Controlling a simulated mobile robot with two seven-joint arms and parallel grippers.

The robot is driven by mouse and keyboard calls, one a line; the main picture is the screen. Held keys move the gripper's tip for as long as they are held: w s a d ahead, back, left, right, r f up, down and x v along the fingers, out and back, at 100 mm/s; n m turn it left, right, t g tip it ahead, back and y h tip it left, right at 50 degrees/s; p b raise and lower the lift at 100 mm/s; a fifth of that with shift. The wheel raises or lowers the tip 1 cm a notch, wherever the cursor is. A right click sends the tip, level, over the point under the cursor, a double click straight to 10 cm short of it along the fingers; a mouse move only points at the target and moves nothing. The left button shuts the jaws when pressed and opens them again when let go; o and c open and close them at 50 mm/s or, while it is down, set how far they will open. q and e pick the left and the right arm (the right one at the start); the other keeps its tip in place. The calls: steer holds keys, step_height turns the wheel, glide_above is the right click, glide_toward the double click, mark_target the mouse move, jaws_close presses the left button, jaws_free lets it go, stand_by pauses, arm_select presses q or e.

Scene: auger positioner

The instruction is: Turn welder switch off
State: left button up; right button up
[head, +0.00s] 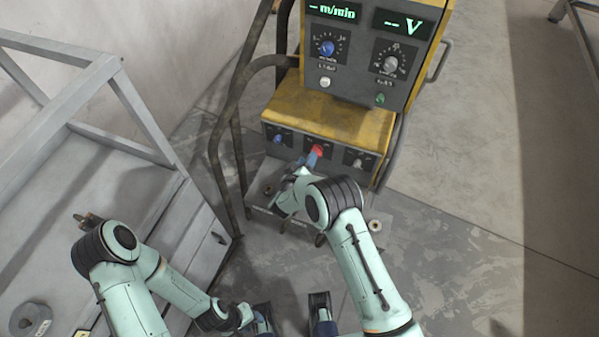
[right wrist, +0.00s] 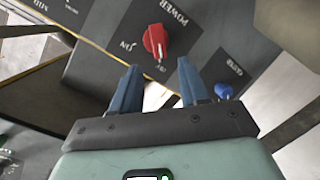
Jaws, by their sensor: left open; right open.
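The welder (head: 330,122) is a yellow and grey machine. Its red power switch (head: 317,149) sits mid-row on the lower panel. In the right wrist view the red switch (right wrist: 155,40) shows beside the words POWER and ON; its exact setting is hard to tell. My right gripper (head: 312,158) is at the switch in the head view. In the right wrist view its blue fingers (right wrist: 158,82) are open, with the switch ahead of the gap between them; contact is not clear. My left gripper (head: 292,312) is open and empty, low in the head view, away from the welder.
A blue knob (head: 278,138) and a pale knob (head: 357,162) flank the switch. The upper panel holds two dials and green displays (head: 404,24). A dark handle bar (head: 222,125) stands left of the welder. A grey metal bench (head: 150,200) is at left. Floor at right is clear.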

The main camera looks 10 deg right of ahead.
arm_select(q)
steer(key=shift+s+r, duration=0.1)
steer(key=shift+r, duration=0.05)
arm_select(e)
steer(key=v, duration=0.8)
steer(key=shift+s, duration=0.25)
steer(key=shift+a, duration=0.1)
steer(key=s+d+f+m+g+y+p, duration=0.2)
steer(key=s+d+f+g+y+p, duration=0.1)
steer(key=s+f, duration=0.35)
steer(key=s+d+f+m+g+y+p, duration=0.1)
steer(key=s+d+f+g+y+p, duration=0.15)
steer(key=s+f+g, duration=0.4)
arm_select(q)
step_height(320, 180, up, 8)
steer(key=w+p, duration=0.2)
steer(key=shift+w, duration=0.25)
arm_select(e)
steer(key=s+a+r+m+g+y, duration=0.1)
steer(key=s+r+m+g+y, duration=0.1)
steer(key=s, duration=0.9)
steer(key=s+a+r+m+g+y, duration=0.1)
steer(key=s+r+m+g+y, duration=0.1)
steer(key=s, duration=0.8)
steer(key=shift+s+r+y, duration=0.4)
steer(key=shift+r+y, duration=0.15)
steer(key=shift+y, duration=0.4)
